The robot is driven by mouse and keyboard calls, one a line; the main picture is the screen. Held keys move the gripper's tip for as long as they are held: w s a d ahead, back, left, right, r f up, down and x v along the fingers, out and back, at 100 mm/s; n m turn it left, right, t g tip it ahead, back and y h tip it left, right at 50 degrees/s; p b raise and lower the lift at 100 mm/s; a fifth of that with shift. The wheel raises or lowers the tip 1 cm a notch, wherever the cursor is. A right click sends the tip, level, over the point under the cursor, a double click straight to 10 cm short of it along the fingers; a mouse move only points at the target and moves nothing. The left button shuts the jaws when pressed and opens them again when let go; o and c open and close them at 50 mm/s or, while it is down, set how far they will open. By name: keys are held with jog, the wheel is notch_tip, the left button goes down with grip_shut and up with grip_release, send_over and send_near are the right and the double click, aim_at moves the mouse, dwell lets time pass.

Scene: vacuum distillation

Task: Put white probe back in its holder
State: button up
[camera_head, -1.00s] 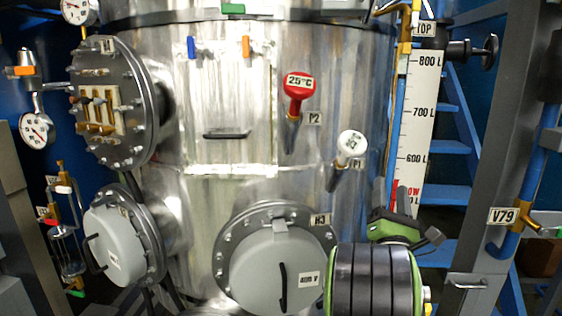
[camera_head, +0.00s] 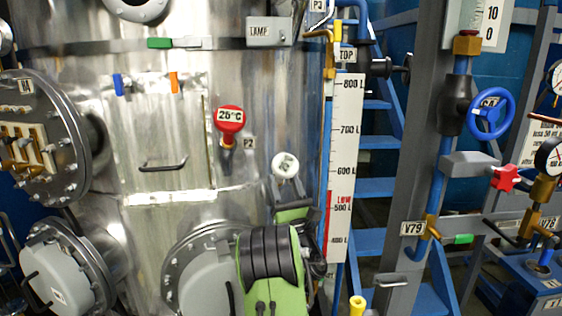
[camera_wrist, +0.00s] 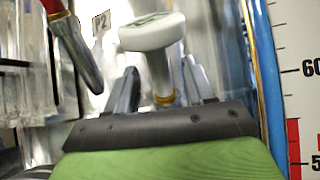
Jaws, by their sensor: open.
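The white probe (camera_head: 285,165) has a round white head and is at the tank wall, right of centre. In the wrist view its head (camera_wrist: 152,33) and pale stem, with a gold ring low down, tilt slightly. My gripper (camera_head: 286,192) is just below the head in the head view. In the wrist view my gripper (camera_wrist: 160,76) is open, with one finger on each side of the stem, not visibly clamped. The probe's lower end and its holder are hidden behind my gripper.
A red 25°C probe (camera_head: 230,122) stands to the left, and it also shows in the wrist view (camera_wrist: 72,40). The level scale (camera_head: 345,150) and a blue pipe are close on the right.

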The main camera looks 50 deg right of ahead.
aim_at(289, 176)
jog(key=shift+w+d+r, duration=0.25)
jog(key=shift+w+r, duration=0.05)
jog(key=shift+w, duration=0.25)
grip_shut()
dwell(0.5)
jog(key=shift+s+a+r+p, duration=0.15)
jog(key=shift+s+a+r, duration=0.15)
jog(key=shift+s+r, duration=0.25)
jog(key=shift+s+a+r+p, duration=0.2)
jog(key=shift+s+a+r, duration=0.15)
jog(key=shift+r, duration=0.4)
jog(key=shift+s+a+r+p, duration=0.15)
jog(key=shift+s+a+r, duration=0.1)
jog(key=shift+s+r, duration=0.35)
jog(key=shift+r, duration=0.15)
jog(key=shift+s+a+r+p, duration=0.3)
jog(key=shift+s+r, duration=0.1)
jog(key=shift+r, duration=0.2)
jog(key=shift+s+a+r+p, duration=0.25)
jog(key=shift+s+r, duration=0.2)
jog(key=shift+r, duration=0.2)
jog(key=shift+s+a+r+p, duration=0.3)
jog(key=shift+s+r, duration=0.1)
jog(key=shift+r, duration=0.2)
